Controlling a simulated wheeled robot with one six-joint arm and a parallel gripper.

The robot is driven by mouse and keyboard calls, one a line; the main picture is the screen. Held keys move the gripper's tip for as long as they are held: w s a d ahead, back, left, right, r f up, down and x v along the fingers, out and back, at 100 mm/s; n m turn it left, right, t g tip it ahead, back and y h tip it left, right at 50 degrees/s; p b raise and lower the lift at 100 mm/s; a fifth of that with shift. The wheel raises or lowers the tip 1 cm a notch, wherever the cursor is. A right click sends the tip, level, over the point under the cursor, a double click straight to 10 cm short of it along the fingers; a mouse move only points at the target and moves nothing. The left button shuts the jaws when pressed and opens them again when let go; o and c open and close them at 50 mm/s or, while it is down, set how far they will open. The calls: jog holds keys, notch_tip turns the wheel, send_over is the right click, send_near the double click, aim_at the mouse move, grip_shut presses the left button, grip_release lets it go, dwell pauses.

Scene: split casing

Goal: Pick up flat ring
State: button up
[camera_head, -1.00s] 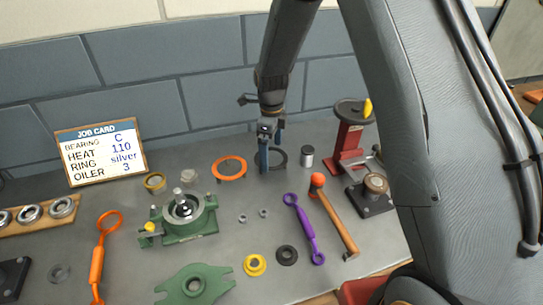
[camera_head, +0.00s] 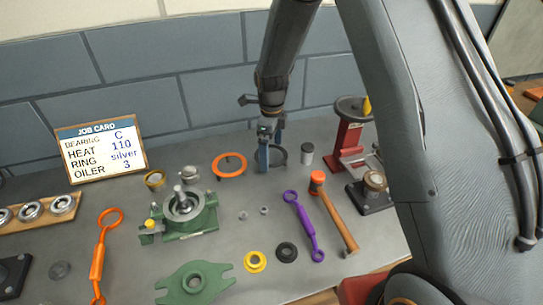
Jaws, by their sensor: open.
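A dark grey flat ring (camera_head: 284,157) lies on the bench below my gripper (camera_head: 270,150), partly hidden by it. My gripper points down and is open. One blue-grey finger crosses the ring's left side in the picture; the other shows behind it. I cannot tell whether the fingertips touch the ring or the bench.
A green housing (camera_head: 180,218) stands left of centre. A small jar (camera_head: 306,154), a red press (camera_head: 348,140) and an orange-headed hammer (camera_head: 336,212) are to the right. A purple wrench (camera_head: 304,225) lies in front. The job card (camera_head: 101,150) reads ring silver.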

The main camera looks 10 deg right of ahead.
jog(key=c, duration=0.9)
